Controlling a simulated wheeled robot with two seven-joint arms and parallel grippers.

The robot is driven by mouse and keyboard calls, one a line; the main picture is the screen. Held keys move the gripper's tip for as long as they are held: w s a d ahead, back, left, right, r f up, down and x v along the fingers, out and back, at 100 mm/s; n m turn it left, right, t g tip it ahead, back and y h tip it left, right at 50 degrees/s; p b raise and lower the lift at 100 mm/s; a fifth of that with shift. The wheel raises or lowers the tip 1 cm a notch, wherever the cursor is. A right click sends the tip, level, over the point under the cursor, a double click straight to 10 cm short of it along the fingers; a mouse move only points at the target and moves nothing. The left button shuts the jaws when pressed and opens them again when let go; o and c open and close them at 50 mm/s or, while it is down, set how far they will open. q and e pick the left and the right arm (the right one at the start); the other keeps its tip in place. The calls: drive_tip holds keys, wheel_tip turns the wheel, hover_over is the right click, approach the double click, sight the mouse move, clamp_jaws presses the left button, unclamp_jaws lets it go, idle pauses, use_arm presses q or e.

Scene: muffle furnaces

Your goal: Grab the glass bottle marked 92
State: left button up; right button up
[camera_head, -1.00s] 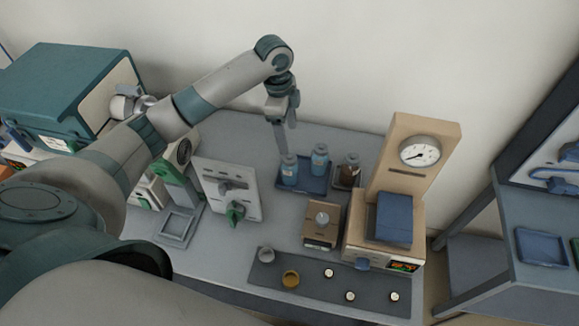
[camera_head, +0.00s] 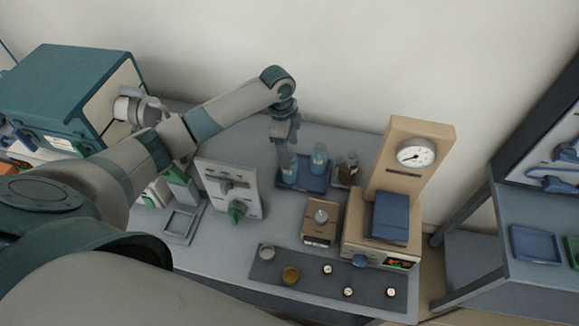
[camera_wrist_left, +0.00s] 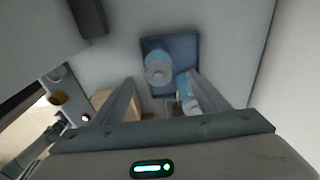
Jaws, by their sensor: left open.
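Two blue-capped glass bottles stand at a blue tray (camera_head: 313,186) at the back of the bench, the left bottle (camera_head: 288,170) and the middle bottle (camera_head: 320,158). A brown bottle (camera_head: 347,169) stands to their right. I cannot read the number 92 on any of them. Another bottle (camera_wrist_left: 187,93) is beside the right-hand finger. My right gripper is out of view.
A beige press with a dial gauge (camera_head: 416,154) stands to the right of the bottles. A small brown device (camera_head: 321,222) is in front of them. A grey box with a green knob (camera_head: 229,190) stands to the left. A dark mat (camera_head: 318,282) with small items lies at the front.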

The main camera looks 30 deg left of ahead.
use_arm(q)
wheel_tip(320, 180, down, 3)
drive_tip(key=shift+s+r+p, duration=0.1)
drive_tip(key=shift+p, duration=0.55)
drive_tip(key=shift+d+f, duration=0.1)
drive_tip(key=shift+f, duration=0.4)
clamp_jaws()
drive_tip(key=shift+r, duration=0.1)
